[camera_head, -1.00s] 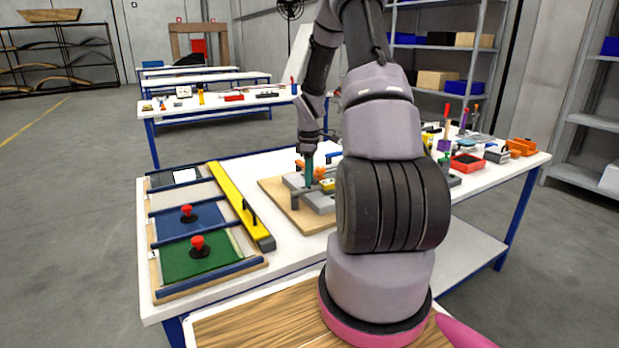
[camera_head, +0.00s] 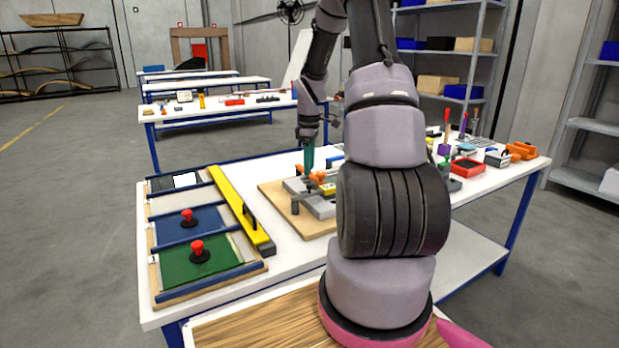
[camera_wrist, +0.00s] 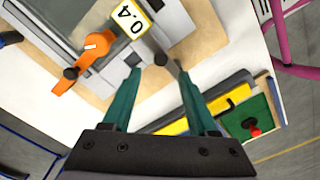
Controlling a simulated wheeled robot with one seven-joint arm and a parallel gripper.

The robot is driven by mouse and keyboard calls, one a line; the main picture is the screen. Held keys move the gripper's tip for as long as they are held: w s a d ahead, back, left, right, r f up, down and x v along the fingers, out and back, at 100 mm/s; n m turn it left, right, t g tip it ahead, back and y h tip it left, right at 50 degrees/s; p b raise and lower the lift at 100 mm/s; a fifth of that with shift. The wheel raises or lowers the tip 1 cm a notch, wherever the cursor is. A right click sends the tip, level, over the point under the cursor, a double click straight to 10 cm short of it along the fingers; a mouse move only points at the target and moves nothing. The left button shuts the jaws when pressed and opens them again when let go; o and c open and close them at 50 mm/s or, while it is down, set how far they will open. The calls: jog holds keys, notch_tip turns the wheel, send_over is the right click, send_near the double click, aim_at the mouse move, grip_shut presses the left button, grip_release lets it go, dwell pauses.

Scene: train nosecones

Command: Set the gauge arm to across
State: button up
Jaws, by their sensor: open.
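The gauge fixture stands on a tan wooden board (camera_head: 273,194) on the white table. In the wrist view it shows a grey block (camera_wrist: 178,20), an orange lever (camera_wrist: 97,47) and a yellow-edged plate marked 0.4 (camera_wrist: 131,17). A short dark post (camera_wrist: 160,59) stands by this plate; I cannot tell clearly which bar is the gauge arm or its exact angle. My gripper (camera_wrist: 159,73) is open and empty, its teal fingers on either side of the post in the picture.
Left of the board lie a yellow level (camera_head: 236,203) and a wooden tray with a blue panel (camera_head: 170,233) and a green panel (camera_head: 178,275), each with a red knob. A red bin (camera_head: 467,168) and several tools crowd the right end.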

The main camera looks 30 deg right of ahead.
aim_at(309, 185)
jog(key=shift+r, duration=2.35)
jog(key=s+a+r+m+t, duration=0.25)
jog(key=s+a+r, duration=0.2)
jog(key=r, duration=0.35)
jog(key=s+a+r+m+t, duration=0.1)
jog(key=s+a+r+m, duration=0.3)
jog(key=r, duration=0.4)
jog(key=s+a+r+m+t+y, duration=0.1)
jog(key=s+a+r+m+t, duration=0.1)
jog(key=s+a, duration=0.3)
jog(key=s+a+r+m+t+y, duration=0.1)
jog(key=s+a+r+m, duration=0.4)
jog(key=s, duration=0.7)
jog(key=shift+t, duration=0.35)
